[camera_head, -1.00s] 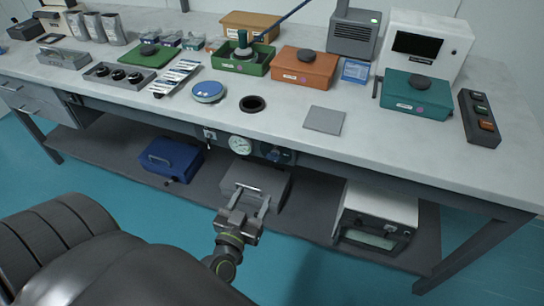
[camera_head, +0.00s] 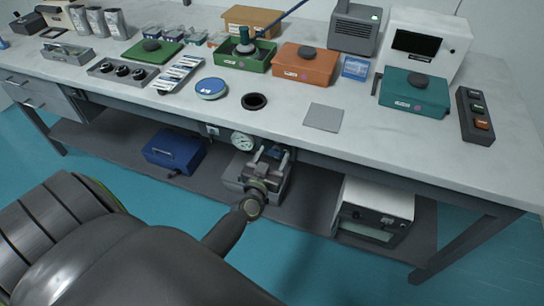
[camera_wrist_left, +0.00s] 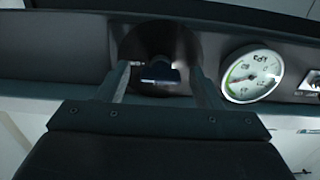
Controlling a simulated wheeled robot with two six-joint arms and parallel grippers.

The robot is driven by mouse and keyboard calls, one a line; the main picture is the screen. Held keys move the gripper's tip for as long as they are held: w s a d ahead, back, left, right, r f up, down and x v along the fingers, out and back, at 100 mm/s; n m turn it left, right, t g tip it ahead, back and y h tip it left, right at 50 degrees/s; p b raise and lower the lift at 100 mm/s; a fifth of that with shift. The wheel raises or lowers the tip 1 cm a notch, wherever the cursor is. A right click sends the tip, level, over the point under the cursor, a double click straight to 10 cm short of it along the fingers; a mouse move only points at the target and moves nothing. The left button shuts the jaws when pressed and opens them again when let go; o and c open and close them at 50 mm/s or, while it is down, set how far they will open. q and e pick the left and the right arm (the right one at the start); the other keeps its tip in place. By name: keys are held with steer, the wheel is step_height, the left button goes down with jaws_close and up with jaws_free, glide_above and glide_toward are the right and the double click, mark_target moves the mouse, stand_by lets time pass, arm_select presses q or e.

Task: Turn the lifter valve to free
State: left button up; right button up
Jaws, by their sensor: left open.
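The lifter valve (camera_wrist_left: 160,74) is a dark knob on a round dark plate in the left wrist view, set in the panel under the table's front edge. In the head view my left gripper (camera_head: 271,153) is raised in front of that panel and covers much of the valve. In the left wrist view my left gripper (camera_wrist_left: 160,82) is open, with one finger on each side of the knob. I cannot tell whether the fingers touch it. The knob's setting and its labels are not readable. My right gripper is not in view.
A round pressure gauge (camera_head: 243,142) sits beside the valve; it also shows in the left wrist view (camera_wrist_left: 252,75). A grey box (camera_head: 233,182) and a blue case (camera_head: 173,151) stand on the lower shelf. The worktop (camera_head: 390,143) above carries boxes and tools.

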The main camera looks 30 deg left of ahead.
arm_select(q)
steer(key=c, duration=1)
steer(key=shift+n, duration=0.4)
steer(key=n, duration=0.3)
steer(key=shift+n+p, duration=0.3)
steer(key=shift+p, duration=0.05)
steer(key=shift+n+b, duration=0.4)
steer(key=shift+n, duration=6.4)
